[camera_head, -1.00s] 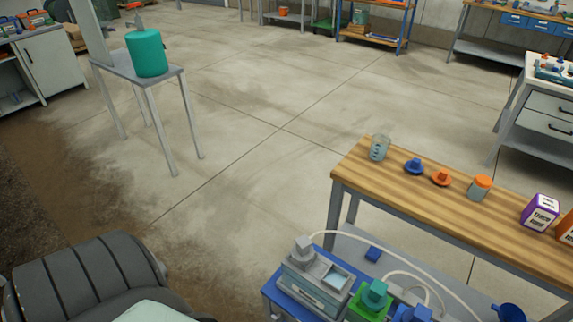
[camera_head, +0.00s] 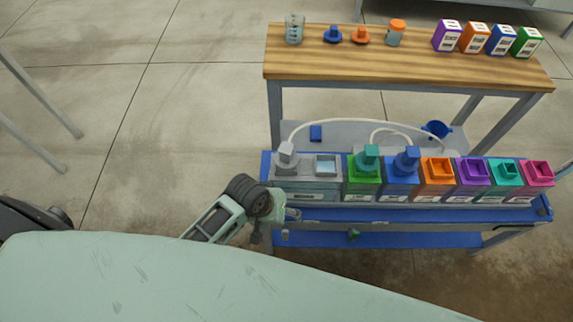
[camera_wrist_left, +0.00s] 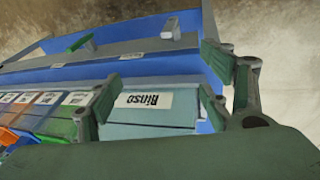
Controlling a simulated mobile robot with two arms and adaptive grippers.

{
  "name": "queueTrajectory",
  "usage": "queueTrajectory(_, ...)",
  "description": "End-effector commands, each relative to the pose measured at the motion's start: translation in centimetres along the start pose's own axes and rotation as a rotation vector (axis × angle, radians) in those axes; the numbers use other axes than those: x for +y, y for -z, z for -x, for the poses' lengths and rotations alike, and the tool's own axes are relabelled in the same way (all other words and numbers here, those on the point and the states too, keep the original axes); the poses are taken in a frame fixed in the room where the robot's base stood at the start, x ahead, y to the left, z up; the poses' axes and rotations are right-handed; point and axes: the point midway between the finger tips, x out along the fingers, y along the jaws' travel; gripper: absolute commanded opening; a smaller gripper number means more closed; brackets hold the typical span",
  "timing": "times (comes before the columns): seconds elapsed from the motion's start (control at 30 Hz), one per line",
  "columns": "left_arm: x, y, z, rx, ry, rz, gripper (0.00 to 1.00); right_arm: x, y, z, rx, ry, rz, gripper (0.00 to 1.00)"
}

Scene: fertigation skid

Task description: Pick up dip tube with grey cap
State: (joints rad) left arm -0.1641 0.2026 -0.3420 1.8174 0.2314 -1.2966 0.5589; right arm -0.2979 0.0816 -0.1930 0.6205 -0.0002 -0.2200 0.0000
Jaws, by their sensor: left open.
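The dip tube with grey cap (camera_head: 287,157) stands upright in the left part of the grey rinse tank (camera_head: 305,188) in the head view. A white hose runs from its cap; its lower part is hidden in the tank. My left gripper (camera_head: 292,214) is open and empty at the front of this tank, lower than the cap. In the left wrist view its fingers (camera_wrist_left: 158,88) are spread before the tank's front with the "Rinse" label (camera_wrist_left: 143,100). The grey cap is not visible there. My right gripper is not in view.
Green (camera_head: 362,180), blue, orange, purple, teal and pink tanks stand to the right on the blue-edged bench (camera_head: 420,214). Dip tubes with teal (camera_head: 369,155) and blue (camera_head: 407,158) caps stand in the green and blue tanks. A wooden table (camera_head: 400,68) is behind.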

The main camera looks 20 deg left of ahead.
Motion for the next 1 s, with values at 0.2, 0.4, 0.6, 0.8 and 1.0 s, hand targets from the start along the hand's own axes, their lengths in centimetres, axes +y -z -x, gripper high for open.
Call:
queueTrajectory(0.2,4.8,2.5,5.7,-0.022,-0.055,0.104,0.72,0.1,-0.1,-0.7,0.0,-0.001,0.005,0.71)
queueTrajectory(0.4,7.1,4.4,7.2,-0.075,-0.045,0.261,0.72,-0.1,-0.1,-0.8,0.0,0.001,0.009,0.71)
queueTrajectory(0.6,7.9,7.7,8.1,-0.116,0.027,0.492,0.72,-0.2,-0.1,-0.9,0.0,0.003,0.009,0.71)
queueTrajectory(0.8,6.4,13.0,10.5,-0.099,0.189,0.875,0.72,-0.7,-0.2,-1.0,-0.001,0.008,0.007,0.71)
queueTrajectory(1.0,4.4,16.9,13.2,-0.035,0.304,1.188,0.72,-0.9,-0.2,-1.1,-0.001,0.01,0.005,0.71)
